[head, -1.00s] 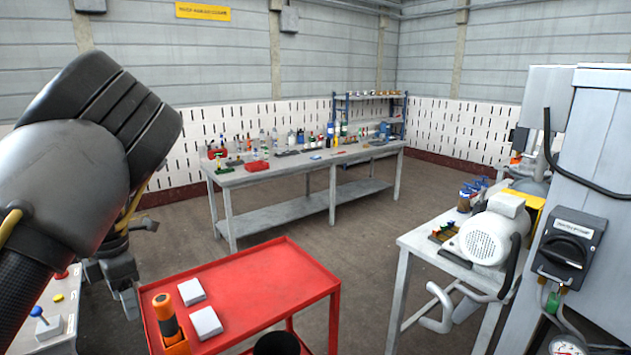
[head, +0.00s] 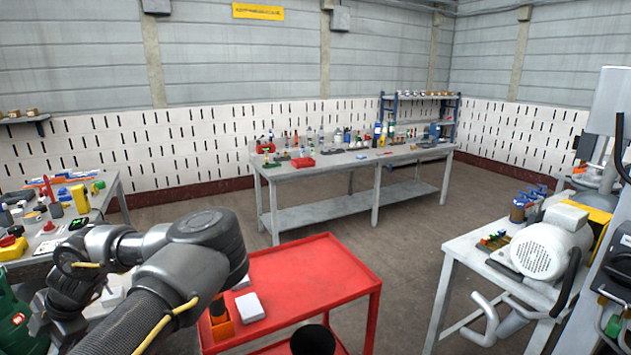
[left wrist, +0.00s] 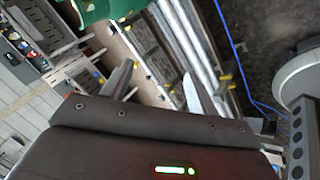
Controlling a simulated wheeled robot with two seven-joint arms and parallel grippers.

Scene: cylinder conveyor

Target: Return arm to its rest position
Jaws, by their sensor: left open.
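My left arm (head: 160,262) comes in from the lower left in the head view, bent low with its rounded dark elbow beside the red cart. I cannot make out its gripper clearly there. In the left wrist view my left gripper (left wrist: 158,88) shows two grey fingers spread apart with nothing between them. Beyond the fingers are pale rails or slats and a green object (left wrist: 110,10); I cannot tell what the rails belong to. My right arm and gripper are not in view.
A red cart (head: 310,275) stands just right of my left arm, with a white block (head: 249,307) and an orange holder (head: 220,325). A cluttered bench (head: 120,195) is at left. A motor (head: 540,250) sits on the right-hand table. Floor between cart and right table is clear.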

